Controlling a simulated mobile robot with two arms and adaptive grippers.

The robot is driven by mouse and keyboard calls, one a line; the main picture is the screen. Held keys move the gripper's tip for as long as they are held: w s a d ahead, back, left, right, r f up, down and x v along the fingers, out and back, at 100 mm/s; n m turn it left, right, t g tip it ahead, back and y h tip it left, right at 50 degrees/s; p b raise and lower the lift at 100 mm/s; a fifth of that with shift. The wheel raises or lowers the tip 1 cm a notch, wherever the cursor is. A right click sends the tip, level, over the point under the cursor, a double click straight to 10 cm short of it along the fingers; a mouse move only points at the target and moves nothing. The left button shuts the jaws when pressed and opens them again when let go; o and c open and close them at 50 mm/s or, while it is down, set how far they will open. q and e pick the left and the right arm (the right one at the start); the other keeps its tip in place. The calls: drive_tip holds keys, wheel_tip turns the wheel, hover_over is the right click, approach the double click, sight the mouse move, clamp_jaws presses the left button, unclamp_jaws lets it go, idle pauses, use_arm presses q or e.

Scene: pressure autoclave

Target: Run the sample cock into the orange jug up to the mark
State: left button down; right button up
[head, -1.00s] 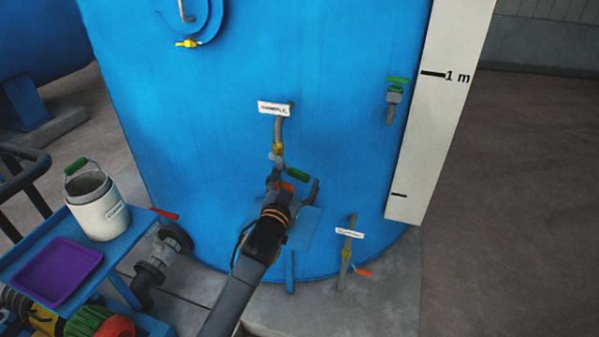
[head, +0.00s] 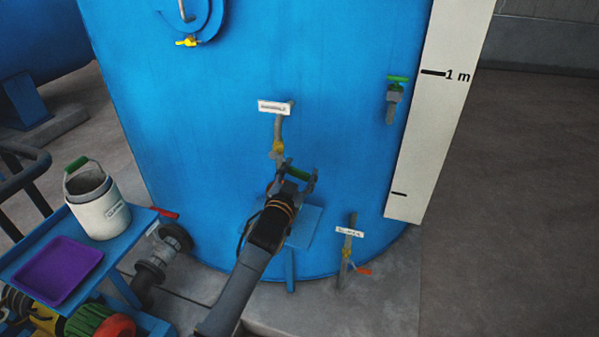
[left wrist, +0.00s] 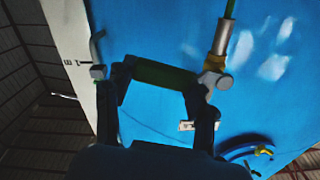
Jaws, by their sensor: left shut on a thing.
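The sample cock (head: 278,148) is a grey pipe with a yellow collar, under a white label on the blue tank. Its green handle (head: 297,173) points to the right. My left gripper (head: 299,178) is shut on this handle. In the left wrist view the green handle (left wrist: 165,75) lies across between the two fingers, beside the cock body (left wrist: 216,72). The orange jug cannot be made out clearly; my gripper and arm cover the space below the cock. My right gripper is not in view.
A blue bracket shelf (head: 306,226) is below the cock. A lower valve (head: 347,250) with an orange handle and a green-handled valve (head: 394,95) are at the right. A cart (head: 134,222) at left carries a white pail (head: 104,216) and purple tray (head: 58,270).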

use_arm(q)
wheel_tip(320, 180, up, 2)
drive_tip(key=shift+d+n+p, duration=0.1)
drive_tip(key=shift+n+p, duration=0.9)
drive_tip(key=shift+p, duration=0.1)
drive_tip(key=shift+r+n+p, duration=0.25)
drive_tip(key=shift+n+p, duration=0.1)
drive_tip(key=shift+n, duration=0.25)
drive_tip(key=shift+c, duration=2.2)
unclamp_jaws()
drive_tip(key=v, duration=1.2)
